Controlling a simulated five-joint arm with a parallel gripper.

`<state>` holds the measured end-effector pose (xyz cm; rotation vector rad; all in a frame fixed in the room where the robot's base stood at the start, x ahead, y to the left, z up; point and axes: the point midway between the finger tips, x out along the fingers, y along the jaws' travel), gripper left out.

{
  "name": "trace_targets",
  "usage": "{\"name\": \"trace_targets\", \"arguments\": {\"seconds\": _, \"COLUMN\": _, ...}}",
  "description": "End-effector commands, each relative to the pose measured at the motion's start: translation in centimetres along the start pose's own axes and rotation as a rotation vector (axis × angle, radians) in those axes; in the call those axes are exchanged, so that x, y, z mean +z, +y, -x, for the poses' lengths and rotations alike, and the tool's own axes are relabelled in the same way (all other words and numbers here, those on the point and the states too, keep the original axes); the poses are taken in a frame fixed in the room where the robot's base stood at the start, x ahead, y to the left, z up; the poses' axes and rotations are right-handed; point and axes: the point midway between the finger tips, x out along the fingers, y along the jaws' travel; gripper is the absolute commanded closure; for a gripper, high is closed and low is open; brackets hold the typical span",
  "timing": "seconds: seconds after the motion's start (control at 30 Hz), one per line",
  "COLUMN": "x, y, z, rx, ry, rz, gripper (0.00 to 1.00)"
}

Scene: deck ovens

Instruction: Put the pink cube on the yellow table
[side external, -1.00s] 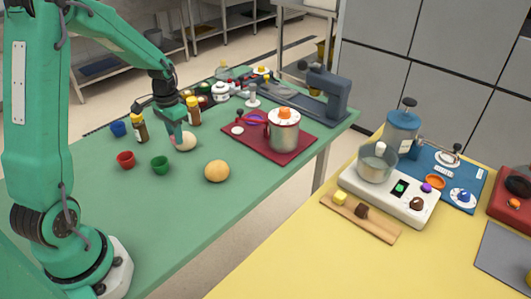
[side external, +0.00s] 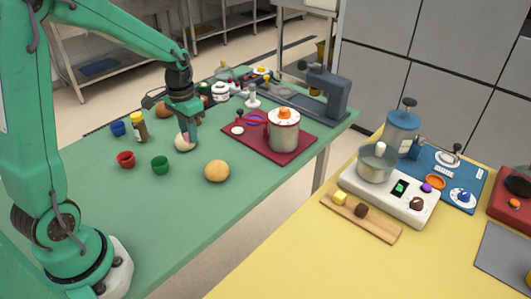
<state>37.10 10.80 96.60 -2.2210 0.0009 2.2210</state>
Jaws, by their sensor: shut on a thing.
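My gripper (side external: 189,126) is over the green table (side external: 120,215), just above and behind a pale round ball (side external: 183,144). It is shut on a small pinkish thing, which I take to be the pink cube (side external: 191,136); only a sliver shows between the fingers. I cannot tell how far it is above the table. The yellow table (side external: 285,262) stands at the lower right, apart from the green table and away from my gripper.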

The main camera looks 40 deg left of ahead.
Motion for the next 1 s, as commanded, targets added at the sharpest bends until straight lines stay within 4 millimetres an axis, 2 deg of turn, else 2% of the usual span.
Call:
{"name": "trace_targets", "arguments": {"seconds": 0.27, "x": 0.0, "y": 0.0, "z": 0.0, "rx": 0.000, "ry": 0.000, "rz": 0.000, "gripper": 1.00}}
{"name": "trace_targets", "arguments": {"seconds": 0.47, "x": -0.7, "y": 1.1, "z": 0.8, "rx": 0.000, "ry": 0.002, "rz": -0.003, "gripper": 1.00}}
{"name": "trace_targets", "arguments": {"seconds": 0.57, "x": -1.2, "y": 2.4, "z": 1.8, "rx": 0.000, "ry": 0.002, "rz": -0.005, "gripper": 1.00}}
{"name": "trace_targets", "arguments": {"seconds": 0.8, "x": -2.7, "y": 6.8, "z": 4.9, "rx": 0.000, "ry": 0.003, "rz": -0.006, "gripper": 1.00}}
{"name": "trace_targets", "arguments": {"seconds": 1.0, "x": -3.2, "y": 9.8, "z": 7.1, "rx": 0.000, "ry": 0.002, "rz": -0.003, "gripper": 1.00}}
